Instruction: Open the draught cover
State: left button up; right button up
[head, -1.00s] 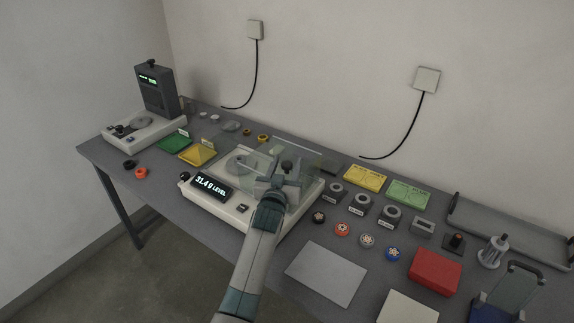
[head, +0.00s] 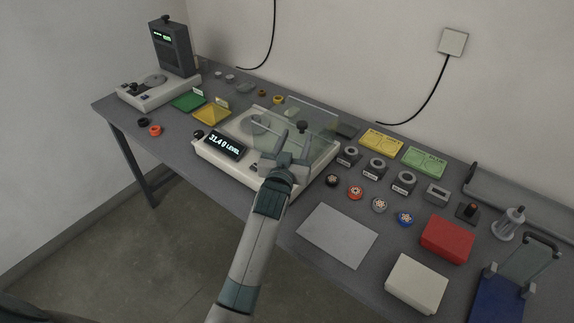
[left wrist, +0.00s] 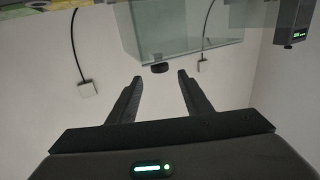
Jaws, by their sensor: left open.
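The draught cover (head: 318,116) is a clear box over the right part of the white balance (head: 232,167), whose lit display reads 31.4 g LEVEL. Its black knob (head: 302,126) shows near my left gripper's fingers. My left gripper (head: 292,136) is open and empty, at the cover's near side. In the left wrist view the picture is upside down; the cover (left wrist: 190,45) shows beyond the open fingers (left wrist: 159,77), with the knob (left wrist: 159,67) lined up between the tips. I cannot tell whether the knob is within the fingers' reach. My right gripper is not in view.
A second instrument (head: 158,88) with a dark display tower stands at the far left. Green (head: 188,101) and yellow (head: 211,115) trays lie left of the balance. Grey ring holders (head: 376,168), a grey plate (head: 338,236) and a red box (head: 447,238) lie to the right.

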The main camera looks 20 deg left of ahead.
pick_arm(q)
jog(key=s+b, duration=0.2)
jog(key=s, duration=0.7)
jog(key=shift+s+d, duration=0.25)
jog(key=shift+s, duration=0.1)
